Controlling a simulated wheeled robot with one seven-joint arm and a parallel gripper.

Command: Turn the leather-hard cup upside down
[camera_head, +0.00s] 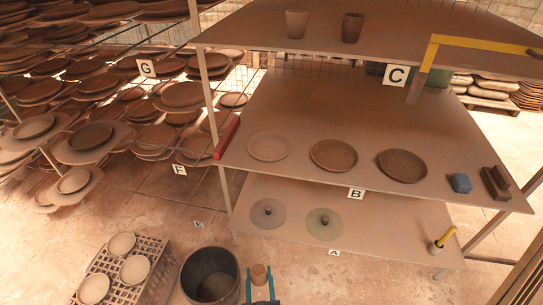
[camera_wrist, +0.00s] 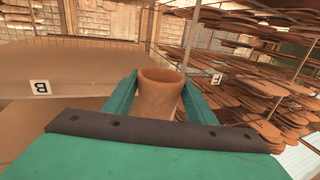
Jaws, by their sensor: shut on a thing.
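A brown clay cup (camera_head: 259,274) is held in my gripper (camera_head: 262,291) at the bottom of the head view, in front of the shelves. In the wrist view the cup (camera_wrist: 160,93) stands between the two green fingers (camera_wrist: 160,100), which grip its sides. Its wider, round end faces the top of that view; the narrow end is hidden behind the dark bar of my gripper. Which end is up in the room is hard to tell. Two more cups, a lighter one (camera_head: 296,24) and a darker one (camera_head: 353,28), stand on the top shelf (camera_head: 250,30), marked C.
The middle shelf (camera_head: 320,105), marked B, holds plates, a blue block (camera_head: 461,182) and dark blocks (camera_head: 495,183). The low shelf (camera_head: 390,222) holds two discs. A dark bucket (camera_head: 210,276) stands left of my gripper, near a crate (camera_head: 152,258) with bowls. Racks of plates fill the left.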

